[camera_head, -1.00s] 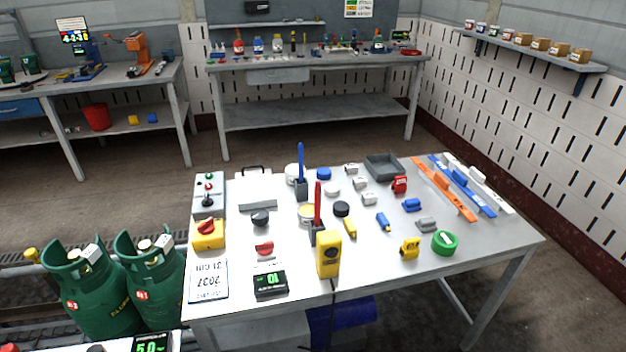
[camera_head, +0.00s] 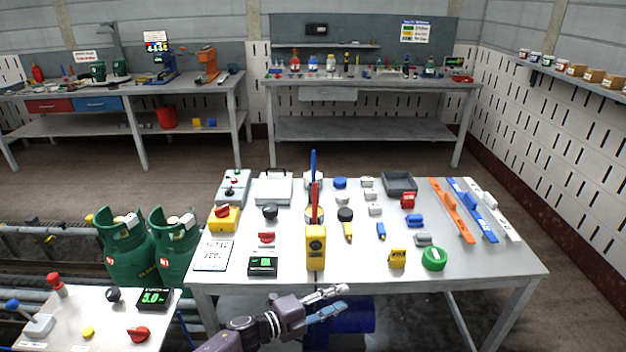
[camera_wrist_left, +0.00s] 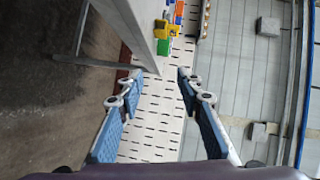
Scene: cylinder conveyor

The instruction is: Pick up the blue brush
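The blue brush (camera_head: 313,162) stands upright with its handle up, toward the back of the near white table (camera_head: 470,268). A red brush (camera_head: 315,200) stands in front of it and hides its lower part. My left gripper (camera_head: 342,299) is in front of the table's near edge, well short of the brush and touching nothing. In the left wrist view my left gripper (camera_wrist_left: 160,74) is open, with nothing between its blue-padded fingers. The blue brush cannot be made out in that view. My right gripper is not in view.
A yellow handheld device (camera_head: 316,248) stands at the near edge, in line with the brushes. A black scale (camera_head: 263,265), a green tape roll (camera_head: 433,259) and a grey tray (camera_head: 400,183) are also on the table. Green gas cylinders (camera_head: 126,248) stand to the left.

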